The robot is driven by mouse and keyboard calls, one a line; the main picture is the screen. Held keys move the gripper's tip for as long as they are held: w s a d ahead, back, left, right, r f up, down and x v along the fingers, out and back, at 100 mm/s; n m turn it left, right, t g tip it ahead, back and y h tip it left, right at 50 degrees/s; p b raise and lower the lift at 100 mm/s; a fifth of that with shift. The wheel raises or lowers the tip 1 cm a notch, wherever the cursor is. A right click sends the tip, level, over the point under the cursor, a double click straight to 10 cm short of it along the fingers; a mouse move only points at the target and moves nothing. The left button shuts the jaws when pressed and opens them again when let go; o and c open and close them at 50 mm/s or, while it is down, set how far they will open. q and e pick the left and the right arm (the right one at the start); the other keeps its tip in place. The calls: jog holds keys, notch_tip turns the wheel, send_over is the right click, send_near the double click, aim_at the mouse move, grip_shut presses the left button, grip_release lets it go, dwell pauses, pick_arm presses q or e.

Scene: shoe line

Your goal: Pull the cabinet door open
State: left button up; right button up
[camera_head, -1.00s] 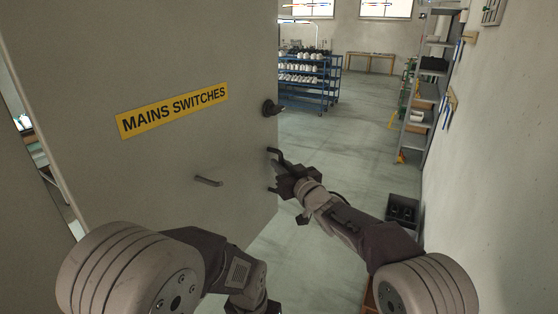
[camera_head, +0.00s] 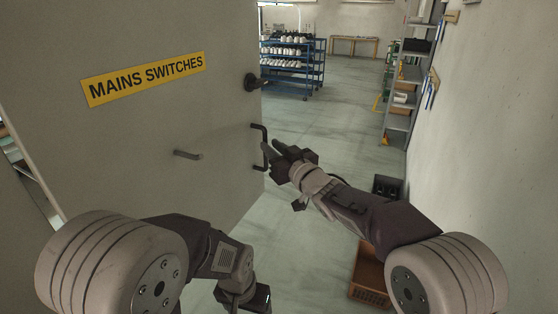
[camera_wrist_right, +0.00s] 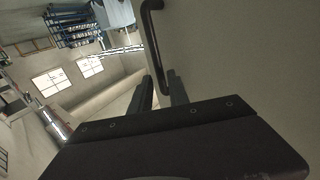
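The grey cabinet door (camera_head: 130,140) fills the left of the head view, with a yellow "MAINS SWITCHES" label. A dark bar handle (camera_head: 264,146) stands at its right edge; it also shows in the right wrist view (camera_wrist_right: 152,38). My right gripper (camera_head: 272,150) is at this handle. In the wrist view its two fingers are apart, with the handle's lower end near the gap between them; a firm hold does not show. My left gripper (camera_head: 245,298) hangs low at the bottom of the head view, away from the door; its fingers cannot be made out.
An orange crate (camera_head: 369,272) and a dark crate (camera_head: 386,187) stand on the floor at the right. A shelf (camera_head: 405,85) lines the right wall. Open floor lies beyond the door edge.

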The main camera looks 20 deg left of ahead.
jog(key=b+v, duration=0.1)
jog(key=v, duration=0.3)
jog(key=shift+s+d+b, duration=0.3)
jog(key=shift+b, duration=0.05)
